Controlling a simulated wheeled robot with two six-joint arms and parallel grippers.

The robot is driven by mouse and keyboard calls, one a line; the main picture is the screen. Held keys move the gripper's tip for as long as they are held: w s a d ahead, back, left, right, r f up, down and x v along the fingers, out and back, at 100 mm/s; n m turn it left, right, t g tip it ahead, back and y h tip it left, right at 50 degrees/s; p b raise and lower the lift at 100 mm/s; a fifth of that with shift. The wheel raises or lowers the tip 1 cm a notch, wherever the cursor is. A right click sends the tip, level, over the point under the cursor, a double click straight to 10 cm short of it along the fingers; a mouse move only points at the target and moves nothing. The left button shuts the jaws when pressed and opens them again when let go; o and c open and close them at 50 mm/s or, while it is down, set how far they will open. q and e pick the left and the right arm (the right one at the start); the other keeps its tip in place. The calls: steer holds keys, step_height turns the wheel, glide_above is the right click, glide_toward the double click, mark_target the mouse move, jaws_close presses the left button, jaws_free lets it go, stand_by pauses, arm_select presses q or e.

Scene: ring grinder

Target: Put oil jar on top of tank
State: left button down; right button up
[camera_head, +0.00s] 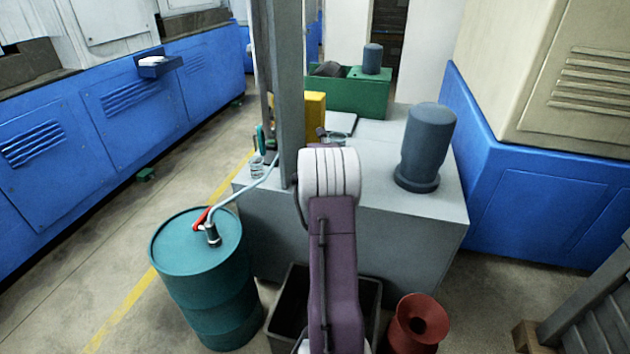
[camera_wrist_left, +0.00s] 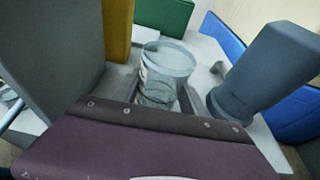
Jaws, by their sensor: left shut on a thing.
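The oil jar (camera_wrist_left: 166,62) is a clear, open-topped jar in the left wrist view, just beyond the dark purple body of my left gripper (camera_wrist_left: 158,100). The gripper is shut on the jar, though its fingers are mostly hidden. In the head view my purple and white left arm comes up from the bottom middle and hides most of the gripper; the jar's rim (camera_head: 336,136) shows just past it. The tank is a large grey box (camera_head: 430,206) with a flat top. The jar is over this top; I cannot tell whether it touches. My right gripper is not in view.
A blue-grey motor (camera_head: 427,145) stands on the tank's right side. A grey post (camera_head: 290,90) and yellow block (camera_head: 314,112) stand at left. A teal drum (camera_head: 190,250) with a hose, a dark bin (camera_head: 284,312) and a red vessel (camera_head: 415,325) are in front.

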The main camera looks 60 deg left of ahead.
arm_select(q)
steer(key=s+a+f, duration=0.2)
steer(key=a+f, duration=0.1)
steer(key=s+a+f, duration=0.2)
steer(key=f, duration=0.2)
steer(key=s+a+f+b, duration=0.1)
steer(key=s+a+f, duration=0.2)
steer(key=f, duration=0.1)
steer(key=shift+s+a, duration=0.1)
steer(key=shift+a, duration=0.25)
steer(key=shift+f, duration=0.1)
steer(key=c, duration=0.9)
jaws_free()
